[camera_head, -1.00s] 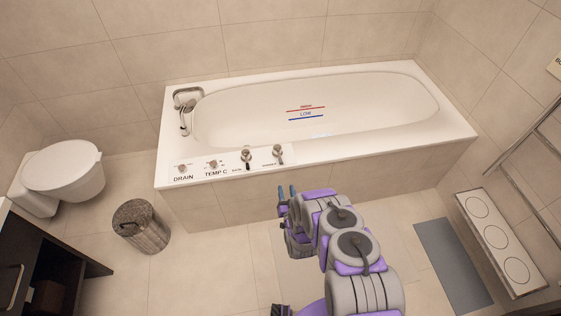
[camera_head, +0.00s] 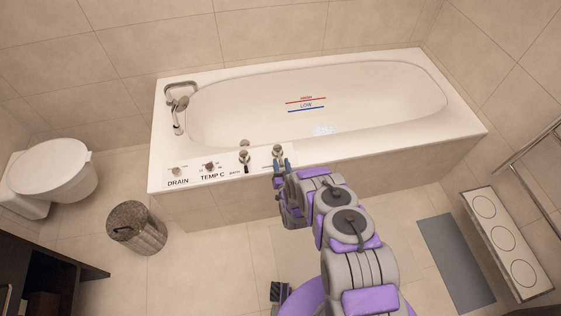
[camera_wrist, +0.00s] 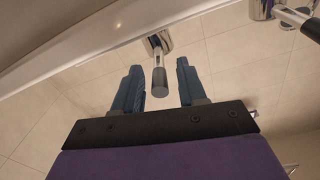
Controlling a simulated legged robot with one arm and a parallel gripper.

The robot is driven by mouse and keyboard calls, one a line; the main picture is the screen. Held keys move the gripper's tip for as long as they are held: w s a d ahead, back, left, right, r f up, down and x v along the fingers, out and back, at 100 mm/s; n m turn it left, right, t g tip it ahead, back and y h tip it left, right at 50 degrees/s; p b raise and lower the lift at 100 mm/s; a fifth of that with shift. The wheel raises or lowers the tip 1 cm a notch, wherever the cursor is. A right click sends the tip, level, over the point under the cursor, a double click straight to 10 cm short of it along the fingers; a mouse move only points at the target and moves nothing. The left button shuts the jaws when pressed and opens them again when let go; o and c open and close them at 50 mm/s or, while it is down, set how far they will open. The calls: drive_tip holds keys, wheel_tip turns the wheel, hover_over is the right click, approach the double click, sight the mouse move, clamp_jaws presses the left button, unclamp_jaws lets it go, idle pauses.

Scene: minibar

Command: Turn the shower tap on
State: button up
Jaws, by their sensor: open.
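Two chrome taps stand on the bathtub's front rim. The left tap (camera_head: 244,157) has a small label beside it. The right tap (camera_head: 278,151) has a label that is too small and partly covered to read, so I cannot confirm it as the shower tap. My gripper (camera_head: 282,164) is at the right tap, with its blue fingers open. In the wrist view, a chrome tap handle (camera_wrist: 159,78) points between the two fingers of my gripper (camera_wrist: 158,66), with gaps on both sides. Another tap (camera_wrist: 287,14) shows at the upper right there.
The white bathtub (camera_head: 465,128) has DRAIN (camera_head: 177,171) and TEMP C (camera_head: 209,167) controls at its left front corner. A hand shower (camera_head: 179,113) rests at the left end. A bin (camera_head: 136,228) and toilet (camera_head: 52,168) stand left. A grey mat (camera_head: 455,262) lies right.

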drive_tip(key=shift+d, duration=0.2)
drive_tip(key=shift+c, duration=0.2)
drive_tip(key=shift+a, duration=0.2)
clamp_jaws()
